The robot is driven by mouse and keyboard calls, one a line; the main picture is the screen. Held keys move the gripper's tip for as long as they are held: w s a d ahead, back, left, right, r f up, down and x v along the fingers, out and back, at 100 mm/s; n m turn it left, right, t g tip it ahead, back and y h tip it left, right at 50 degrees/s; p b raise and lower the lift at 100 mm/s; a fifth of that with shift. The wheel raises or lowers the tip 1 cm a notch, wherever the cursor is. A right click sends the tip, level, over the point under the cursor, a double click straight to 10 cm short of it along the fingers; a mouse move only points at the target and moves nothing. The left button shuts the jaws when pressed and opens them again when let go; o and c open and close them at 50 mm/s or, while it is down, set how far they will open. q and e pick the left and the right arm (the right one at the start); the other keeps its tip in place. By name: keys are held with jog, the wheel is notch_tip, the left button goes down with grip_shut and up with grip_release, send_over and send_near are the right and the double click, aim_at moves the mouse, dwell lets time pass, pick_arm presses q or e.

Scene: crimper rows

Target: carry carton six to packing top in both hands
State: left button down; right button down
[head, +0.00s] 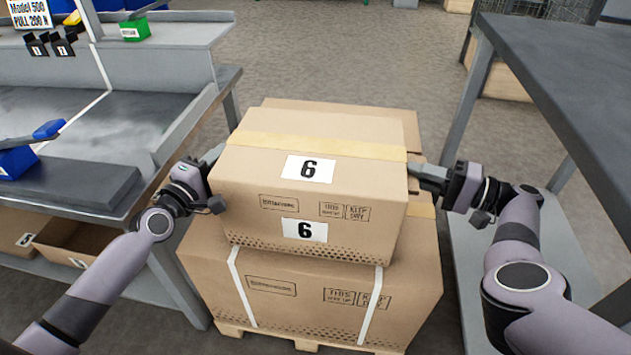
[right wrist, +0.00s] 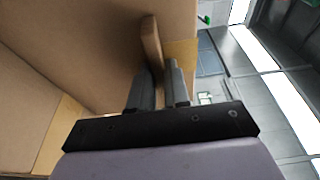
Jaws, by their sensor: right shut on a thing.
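Carton six (head: 250,175) is a brown box with yellowish tape across its top and white labels reading 6 on top and front. It is above a larger strapped carton (head: 230,290); I cannot tell if they touch. My right gripper (head: 415,175) is at its right side. In the right wrist view, the right gripper (right wrist: 162,85) is shut on a thin brown edge standing out from the carton (right wrist: 75,45). My left gripper (head: 215,158) is against or close beside its left side; its fingertips are mostly hidden. I cannot tell which surface is the packing top.
A dark grey table (head: 565,75) stands at right, with a lower shelf. A grey bench (head: 60,110) at left holds blue bins (head: 15,162) and a green bin (head: 134,30). The strapped carton rests on a wooden pallet (head: 270,337). Open floor (head: 350,60) lies beyond the stack.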

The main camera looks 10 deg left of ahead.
pick_arm(q)
jog(key=shift+w+r, duration=0.1)
jog(key=shift+r, duration=0.15)
jog(key=shift+r, duration=0.15)
